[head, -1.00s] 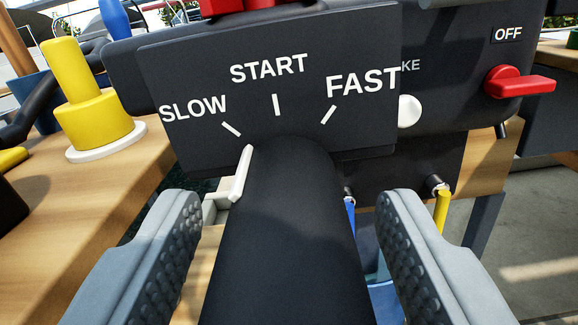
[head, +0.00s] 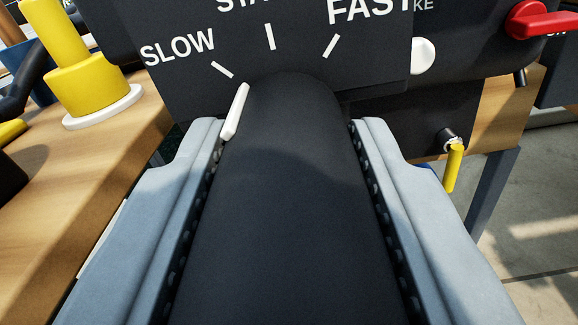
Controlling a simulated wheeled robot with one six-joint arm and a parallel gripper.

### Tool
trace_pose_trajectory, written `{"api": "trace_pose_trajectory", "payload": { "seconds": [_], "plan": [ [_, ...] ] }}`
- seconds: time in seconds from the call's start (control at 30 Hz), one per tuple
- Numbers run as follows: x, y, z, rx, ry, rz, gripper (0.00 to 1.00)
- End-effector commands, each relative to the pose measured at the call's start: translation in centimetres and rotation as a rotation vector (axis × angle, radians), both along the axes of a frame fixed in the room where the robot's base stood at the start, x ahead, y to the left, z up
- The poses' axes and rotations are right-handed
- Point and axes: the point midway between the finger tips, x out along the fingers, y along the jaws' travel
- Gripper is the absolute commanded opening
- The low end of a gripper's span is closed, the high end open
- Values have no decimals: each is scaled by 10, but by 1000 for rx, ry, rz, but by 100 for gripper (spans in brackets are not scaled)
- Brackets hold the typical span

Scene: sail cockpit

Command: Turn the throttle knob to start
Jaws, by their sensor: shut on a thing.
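The throttle knob (head: 280,200) is a thick black cylinder that points toward me from a dark panel (head: 200,90). A white pointer (head: 236,110) on its left side points up toward the SLOW mark (head: 222,70). The START mark (head: 270,37) is a white line above the knob, its label partly cut off by the top edge. The FAST mark (head: 330,45) is to the right. My gripper (head: 285,130) is shut on the knob, with one grey finger along each side. The fingers' inner pads are mostly hidden against it.
A red switch lever (head: 540,20) and a white round button (head: 423,56) are right of the panel. A yellow lever (head: 453,165) hangs lower right. A yellow stepped cylinder (head: 90,85) stands on the wooden bench (head: 120,170) at left.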

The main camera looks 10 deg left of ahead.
Motion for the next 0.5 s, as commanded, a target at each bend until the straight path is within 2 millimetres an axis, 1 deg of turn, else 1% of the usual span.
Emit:
{"api": "trace_pose_trajectory", "payload": {
  "seconds": [0.17, 0.5],
  "plan": [
    [0, 0, 0, 99, 0, 0, 11],
    [0, 0, 0, 369, 0, 0, 11]
  ]
}}
